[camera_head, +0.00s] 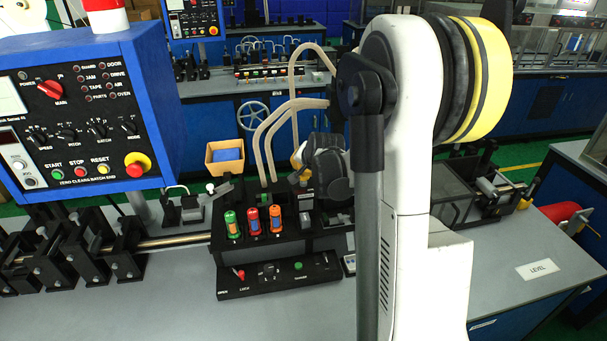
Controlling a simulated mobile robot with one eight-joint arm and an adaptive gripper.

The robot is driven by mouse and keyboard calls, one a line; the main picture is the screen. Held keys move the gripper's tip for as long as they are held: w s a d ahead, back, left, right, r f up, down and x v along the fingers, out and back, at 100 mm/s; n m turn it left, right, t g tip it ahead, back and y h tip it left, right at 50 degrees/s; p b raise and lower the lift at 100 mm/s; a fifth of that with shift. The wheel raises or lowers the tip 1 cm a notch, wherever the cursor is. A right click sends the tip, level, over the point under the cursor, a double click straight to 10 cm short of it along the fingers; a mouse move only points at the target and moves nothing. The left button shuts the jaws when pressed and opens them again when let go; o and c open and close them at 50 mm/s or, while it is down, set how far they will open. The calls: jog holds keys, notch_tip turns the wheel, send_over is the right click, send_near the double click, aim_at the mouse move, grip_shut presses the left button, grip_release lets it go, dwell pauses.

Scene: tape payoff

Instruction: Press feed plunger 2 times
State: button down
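My arm rises large in the middle right of the head view and blocks part of the bench. A dark rounded part (327,170) left of it looks like my gripper, low over the back of the black fixture (228,245). Its fingers are too dark and small to tell open from shut. No part is clearly labelled as the feed plunger. Coloured upright cylinders stand at the fixture's front: a green one (232,225), a red one (254,222) and an orange one (275,220). A small orange-yellow part (299,178) sits close left of the gripper.
A black switch panel (280,276) with a red lever and a green button lies in front. A blue control box (95,130) fills the upper left. Beige hoses (269,140) rise behind the fixture. The grey bench (180,310) is clear at front left.

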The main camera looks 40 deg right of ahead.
jog(key=shift+f+b, duration=0.7)
jog(key=shift+f, duration=0.1)
dwell(0.5)
jog(key=shift+r, duration=0.1)
jog(key=shift+r+p, duration=1.1)
jog(key=shift+r, duration=0.55)
jog(key=shift+r, duration=0.1)
jog(key=shift+r+p, duration=1.75)
jog(key=shift+r, duration=0.7)
jog(key=shift+a, duration=0.1)
